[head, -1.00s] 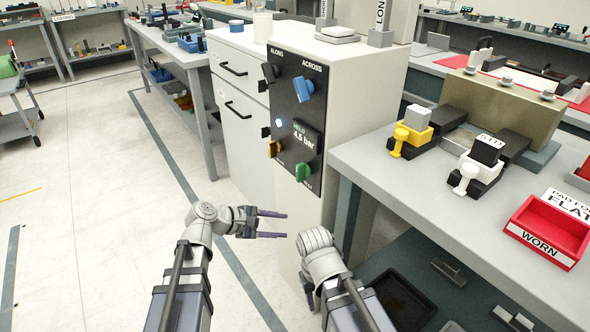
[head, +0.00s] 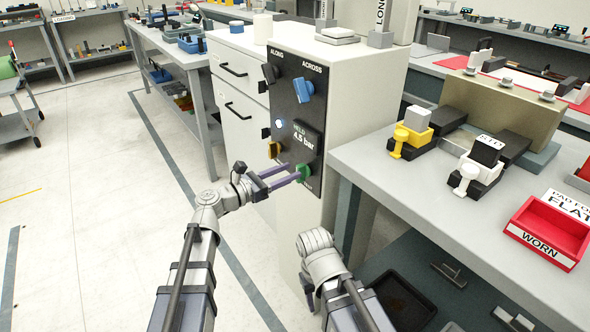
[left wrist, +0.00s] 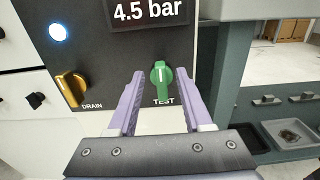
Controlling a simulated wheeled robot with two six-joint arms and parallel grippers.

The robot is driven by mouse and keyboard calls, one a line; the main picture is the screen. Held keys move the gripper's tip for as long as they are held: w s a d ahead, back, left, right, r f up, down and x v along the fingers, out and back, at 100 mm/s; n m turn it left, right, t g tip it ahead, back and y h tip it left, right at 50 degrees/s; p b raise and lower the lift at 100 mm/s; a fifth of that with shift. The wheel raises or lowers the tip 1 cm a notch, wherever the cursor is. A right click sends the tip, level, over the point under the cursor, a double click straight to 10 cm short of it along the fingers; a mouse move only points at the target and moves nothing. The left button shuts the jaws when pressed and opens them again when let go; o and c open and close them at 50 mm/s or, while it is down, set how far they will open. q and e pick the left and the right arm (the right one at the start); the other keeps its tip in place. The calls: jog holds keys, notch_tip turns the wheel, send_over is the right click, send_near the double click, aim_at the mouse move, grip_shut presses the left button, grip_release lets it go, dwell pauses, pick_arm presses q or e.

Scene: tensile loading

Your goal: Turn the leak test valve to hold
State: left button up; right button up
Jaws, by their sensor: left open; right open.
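The green valve knob labelled TEST (left wrist: 161,76) is at the lower right of the black panel (left wrist: 105,45); it also shows in the head view (head: 303,173). Its white mark points upright in the left wrist view. My left gripper (left wrist: 158,82) is open, its purple fingers on either side of the knob with gaps showing; I cannot tell whether they touch it. The same gripper in the head view (head: 291,177) reaches the panel from the left. My right gripper (head: 309,292) is low in front of the cabinet, its fingers mostly hidden by its own wrist.
The panel also has a yellow DRAIN knob (left wrist: 72,86), blue ACROSS knob (head: 303,89), dark ALONG knob (head: 270,73), a lit round lamp (left wrist: 58,32) and a display reading 4.5 bar (left wrist: 147,10). A grey bench (head: 400,185) stands to the right.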

pick_arm(q)
jog(key=shift+x, duration=1.5)
grip_shut()
